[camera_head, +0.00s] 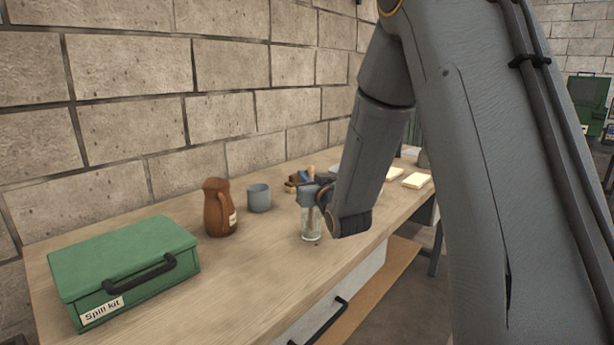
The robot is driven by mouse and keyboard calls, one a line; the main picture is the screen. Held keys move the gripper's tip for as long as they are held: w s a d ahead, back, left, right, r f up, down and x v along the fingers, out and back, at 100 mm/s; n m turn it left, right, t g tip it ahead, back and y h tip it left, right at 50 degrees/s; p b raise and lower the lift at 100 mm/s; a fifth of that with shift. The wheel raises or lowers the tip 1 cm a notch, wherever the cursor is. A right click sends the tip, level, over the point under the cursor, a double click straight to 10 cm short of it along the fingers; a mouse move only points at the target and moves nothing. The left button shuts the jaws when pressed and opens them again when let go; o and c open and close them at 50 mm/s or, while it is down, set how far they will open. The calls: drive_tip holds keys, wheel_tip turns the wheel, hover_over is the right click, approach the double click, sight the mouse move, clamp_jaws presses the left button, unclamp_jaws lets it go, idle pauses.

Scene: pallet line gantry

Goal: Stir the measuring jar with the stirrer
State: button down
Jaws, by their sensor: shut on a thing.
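A clear glass measuring jar (311,229) stands upright on the wooden workbench, right of the middle of its length. My gripper (312,202) is right above the jar's mouth and hides its rim. It is shut on a thin thing that is mostly hidden, which I take to be the stirrer. A faint dark line shows through the glass below the gripper. I cannot tell how deep the stirrer reaches or whether it touches the glass.
A brown jug (215,208) and a grey-blue cup (259,198) stand left of the jar. A green spill kit box (124,262) is at the bench's left end. Small brown and blue items (298,182) lie behind my gripper. Pale blocks (415,180) lie to the right. The front of the workbench (245,275) is clear.

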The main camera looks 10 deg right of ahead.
drive_tip(key=shift+s, duration=0.15)
drive_tip(key=shift+s+a, duration=0.1)
drive_tip(key=shift+s, duration=0.2)
idle(0.5)
drive_tip(key=shift+w+d, duration=0.4)
drive_tip(key=shift+d, duration=0.2)
drive_tip(key=shift+w+a, duration=0.15)
drive_tip(key=shift+w+a+b, duration=0.3)
drive_tip(key=shift+w, duration=0.1)
